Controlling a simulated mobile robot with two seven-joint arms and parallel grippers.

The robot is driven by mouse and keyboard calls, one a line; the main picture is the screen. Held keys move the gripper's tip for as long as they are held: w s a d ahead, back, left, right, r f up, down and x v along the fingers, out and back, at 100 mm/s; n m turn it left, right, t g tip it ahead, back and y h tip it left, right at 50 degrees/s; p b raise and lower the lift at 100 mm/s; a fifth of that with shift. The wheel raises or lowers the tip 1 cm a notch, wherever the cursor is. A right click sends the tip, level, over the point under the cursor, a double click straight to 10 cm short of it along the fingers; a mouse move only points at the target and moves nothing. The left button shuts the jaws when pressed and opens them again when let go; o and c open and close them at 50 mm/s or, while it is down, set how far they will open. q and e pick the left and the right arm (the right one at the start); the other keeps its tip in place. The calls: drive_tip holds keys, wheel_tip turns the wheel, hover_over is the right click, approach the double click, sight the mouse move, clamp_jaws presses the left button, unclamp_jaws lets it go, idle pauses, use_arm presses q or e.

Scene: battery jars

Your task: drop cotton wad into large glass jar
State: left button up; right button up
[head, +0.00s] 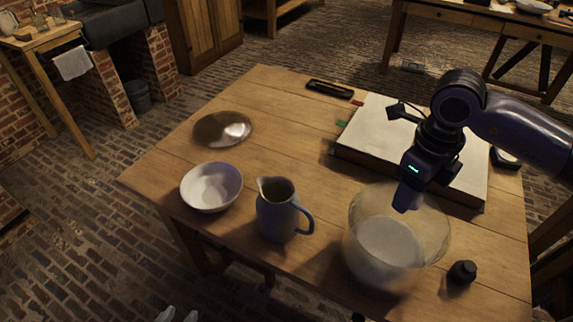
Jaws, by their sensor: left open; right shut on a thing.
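The large glass jar (434,232) stands upright near the front right of the table, with a whitish content low inside. My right gripper (406,200) points down at the jar's mouth, over its rim area. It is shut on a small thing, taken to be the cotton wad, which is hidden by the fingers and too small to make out. I cannot tell how far the fingertips reach below the rim. My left gripper is not in view.
A grey jug (277,215) stands left of the jar, with a white bowl (211,187) and a shiny plate (222,129) beyond. A small black bottle (461,273) stands right of the jar. A large book (375,125) lies behind it.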

drive_tip(key=m, duration=0.2)
drive_tip(key=d+m, duration=0.1)
drive_tip(key=m, duration=0.2)
drive_tip(key=shift+r, duration=0.15)
drive_tip(key=m, duration=0.3)
drive_tip(key=shift+d+m, duration=0.25)
drive_tip(key=shift+m, duration=0.05)
wheel_tip(320, 180, down, 6)
drive_tip(key=b, duration=0.3)
drive_tip(key=shift+b, duration=0.3)
drive_tip(key=o, duration=1)
drive_tip(key=shift+r, duration=0.15)
